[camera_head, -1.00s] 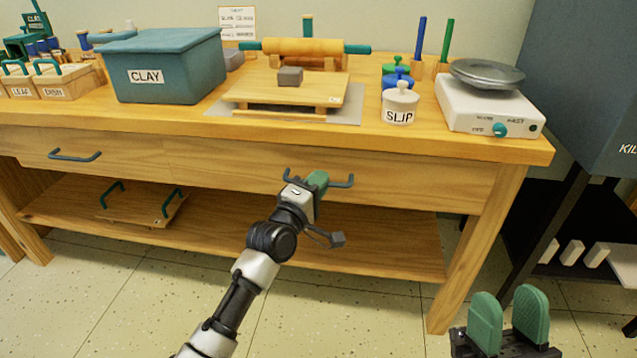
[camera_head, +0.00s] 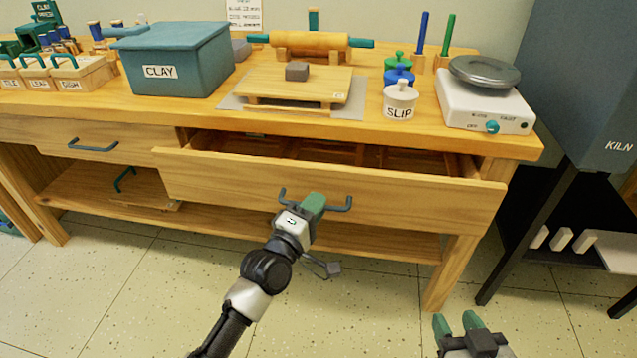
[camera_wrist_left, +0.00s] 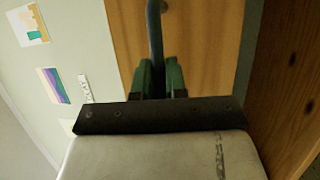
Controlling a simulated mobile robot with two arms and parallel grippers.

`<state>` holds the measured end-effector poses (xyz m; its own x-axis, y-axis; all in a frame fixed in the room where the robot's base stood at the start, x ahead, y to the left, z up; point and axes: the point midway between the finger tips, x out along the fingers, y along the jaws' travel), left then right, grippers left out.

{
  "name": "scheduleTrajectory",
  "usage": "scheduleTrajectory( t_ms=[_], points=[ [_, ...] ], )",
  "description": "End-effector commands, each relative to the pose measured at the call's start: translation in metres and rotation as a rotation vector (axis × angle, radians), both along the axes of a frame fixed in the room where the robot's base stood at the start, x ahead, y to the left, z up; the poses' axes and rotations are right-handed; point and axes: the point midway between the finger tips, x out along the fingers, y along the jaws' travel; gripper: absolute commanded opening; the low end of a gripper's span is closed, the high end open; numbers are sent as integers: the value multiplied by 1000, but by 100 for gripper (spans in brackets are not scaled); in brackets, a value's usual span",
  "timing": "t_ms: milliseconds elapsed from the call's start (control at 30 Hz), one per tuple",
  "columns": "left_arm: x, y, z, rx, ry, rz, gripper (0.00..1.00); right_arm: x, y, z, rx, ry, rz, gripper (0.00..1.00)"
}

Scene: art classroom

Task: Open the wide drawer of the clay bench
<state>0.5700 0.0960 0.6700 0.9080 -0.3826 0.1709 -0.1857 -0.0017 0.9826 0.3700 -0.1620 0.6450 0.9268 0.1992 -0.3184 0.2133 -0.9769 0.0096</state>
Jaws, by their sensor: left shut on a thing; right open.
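The wide drawer (camera_head: 400,196) of the clay bench (camera_head: 60,102) stands partly pulled out, and its inside with wooden dividers shows behind the front. My left gripper (camera_head: 313,203) is shut on the drawer's dark bar handle (camera_head: 340,207). In the left wrist view the green fingers (camera_wrist_left: 158,78) close around the handle bar (camera_wrist_left: 154,35) in front of the wooden drawer face. My right gripper (camera_head: 457,325) is open and empty at the lower right, apart from the bench.
A narrower shut drawer (camera_head: 60,143) is on the left. On the bench top stand a CLAY bin (camera_head: 180,65), a SLIP jar (camera_head: 399,100) and a scale (camera_head: 485,105). The kiln (camera_head: 590,80) is at the right. The floor in front is free.

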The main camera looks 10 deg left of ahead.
Motion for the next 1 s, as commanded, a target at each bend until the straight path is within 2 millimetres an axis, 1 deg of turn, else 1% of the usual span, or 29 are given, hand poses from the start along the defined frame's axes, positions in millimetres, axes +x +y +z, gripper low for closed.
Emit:
scheduleTrajectory(
  t_ms=[33,100,167,200,300,433,500,800,833,900,1000],
  points=[
    [-9,0,3,2,5,-1,0,-8,-4,-7,-25,104,-7,43],
    [-20,0,2,1,5,-1,0,-22,-11,-22,-58,246,-18,43],
    [-30,0,2,1,5,-1,0,-35,-17,-33,-85,365,-26,43],
    [-37,0,2,2,6,-1,0,-45,-21,-40,-102,440,-31,43],
    [-53,1,2,4,6,0,0,-71,-30,-52,-141,626,-45,43],
    [-75,0,1,2,6,-1,0,-107,-42,-61,-187,851,-62,43],
    [-88,0,1,4,5,-1,0,-120,-46,-61,-203,932,-67,43],
    [-140,0,1,4,5,-1,0,-117,-45,-43,-200,918,-65,43],
    [-146,0,1,3,5,0,0,-116,-44,-48,-200,921,-65,43],
    [-158,0,1,4,5,-1,0,-110,-43,-65,-201,931,-64,43],
    [-172,0,1,2,5,-2,0,-106,-43,-80,-202,937,-62,43]
  ],
)
